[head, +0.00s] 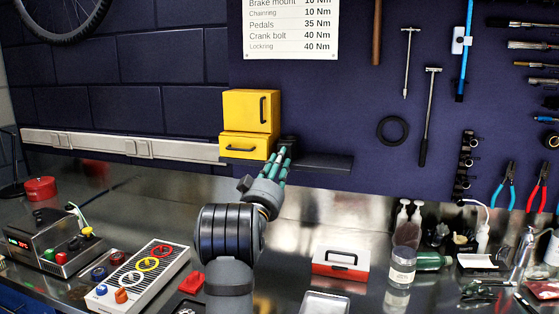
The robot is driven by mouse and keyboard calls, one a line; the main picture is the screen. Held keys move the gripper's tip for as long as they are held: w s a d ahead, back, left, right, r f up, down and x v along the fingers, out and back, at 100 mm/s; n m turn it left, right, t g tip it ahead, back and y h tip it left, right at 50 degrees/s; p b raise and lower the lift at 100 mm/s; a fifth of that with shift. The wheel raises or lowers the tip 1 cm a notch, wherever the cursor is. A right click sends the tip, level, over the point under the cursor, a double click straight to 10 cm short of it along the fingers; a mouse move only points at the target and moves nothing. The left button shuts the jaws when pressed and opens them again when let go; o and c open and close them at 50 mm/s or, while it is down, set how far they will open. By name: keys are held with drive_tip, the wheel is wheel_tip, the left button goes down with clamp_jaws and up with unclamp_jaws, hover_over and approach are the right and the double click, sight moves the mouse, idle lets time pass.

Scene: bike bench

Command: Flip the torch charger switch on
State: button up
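My gripper (281,160), with teal fingers, is raised in front of the back wall, beside the lower right of the yellow cabinet (250,110). The fingers look close together, but the gap between them is not clear. A dark object (289,143) shows just behind the fingertips, at the left end of a dark wall shelf (325,161); its form is mostly hidden. I cannot tell for certain which thing is the torch charger, and no switch on it is readable. A grey box with a red lit display (20,243) stands at the far left, well away from my gripper.
A panel with coloured rings and buttons (142,277) lies front left. A red and white box (341,260) and a jar (401,267) stand right of my arm. Bottles and tools crowd the right; tools hang on the wall. The bench behind my arm looks mostly clear.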

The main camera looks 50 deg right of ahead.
drive_tip(key=shift+c, duration=0.7)
clamp_jaws()
drive_tip(key=shift+r, duration=0.1)
drive_tip(key=r+y+p, duration=0.1)
drive_tip(key=y+p, duration=0.1)
drive_tip(key=p, duration=0.3)
drive_tip(key=r+g+y+p, duration=0.1)
drive_tip(key=r+p, duration=0.1)
drive_tip(key=p, duration=0.3)
drive_tip(key=shift+s+a+y, duration=0.1)
drive_tip(key=shift+a+y, duration=0.1)
drive_tip(key=shift+y, duration=0.2)
drive_tip(key=y+p, duration=0.1)
drive_tip(key=p, duration=0.5)
drive_tip(key=r+g+y+p, duration=0.1)
drive_tip(key=y+p, duration=0.1)
drive_tip(key=p, duration=0.4)
drive_tip(key=g+y+p, duration=0.1)
drive_tip(key=y+p, duration=0.1)
drive_tip(key=p, duration=0.4)
drive_tip(key=shift+d+r+p, duration=0.25)
drive_tip(key=shift+p, duration=0.15)
drive_tip(key=shift+f+y+p, duration=0.25)
drive_tip(key=shift+y+p, duration=0.15)
drive_tip(key=shift+p, duration=0.55)
